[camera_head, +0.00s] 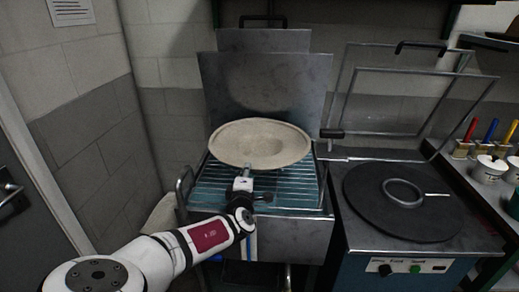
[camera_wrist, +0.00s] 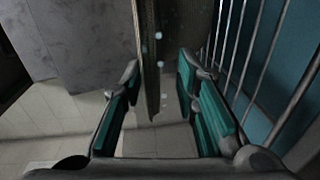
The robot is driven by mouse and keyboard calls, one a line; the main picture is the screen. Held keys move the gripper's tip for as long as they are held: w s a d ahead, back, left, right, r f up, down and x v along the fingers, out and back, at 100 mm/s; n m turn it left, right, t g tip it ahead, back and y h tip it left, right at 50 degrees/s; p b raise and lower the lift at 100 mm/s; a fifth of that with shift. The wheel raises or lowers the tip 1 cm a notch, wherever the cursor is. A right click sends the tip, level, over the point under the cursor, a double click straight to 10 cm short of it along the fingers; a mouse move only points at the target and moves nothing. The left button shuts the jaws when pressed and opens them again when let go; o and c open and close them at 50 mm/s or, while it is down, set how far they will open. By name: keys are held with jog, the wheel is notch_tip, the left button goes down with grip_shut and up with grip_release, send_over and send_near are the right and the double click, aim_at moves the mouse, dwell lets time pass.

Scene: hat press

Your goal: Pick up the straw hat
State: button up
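The straw hat (camera_head: 247,158) is pale beige with a wide brim and a sunken middle. In the head view it lies over the far part of the wire rack (camera_head: 212,188). My gripper (camera_head: 246,173) is at the front edge of the brim, low over the rack. In the wrist view my gripper (camera_wrist: 158,78) is open, with teal pads on both fingers. A thin dark brownish strip (camera_wrist: 148,65) runs between the fingers, apparently the brim seen edge-on. I cannot tell whether either finger touches it.
The rack bars (camera_wrist: 232,45) run close beside the right finger in the wrist view. A metal plate (camera_head: 265,90) stands behind the hat. To the right is a press with a round black plate (camera_head: 420,222) and raised frames. Brushes and pots (camera_head: 488,168) stand at the far right.

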aim_at(251, 158)
jog(key=w, duration=0.5)
jog(key=w+f, duration=0.1)
jog(key=w, duration=0.2)
jog(key=shift+c, duration=0.6)
grip_shut()
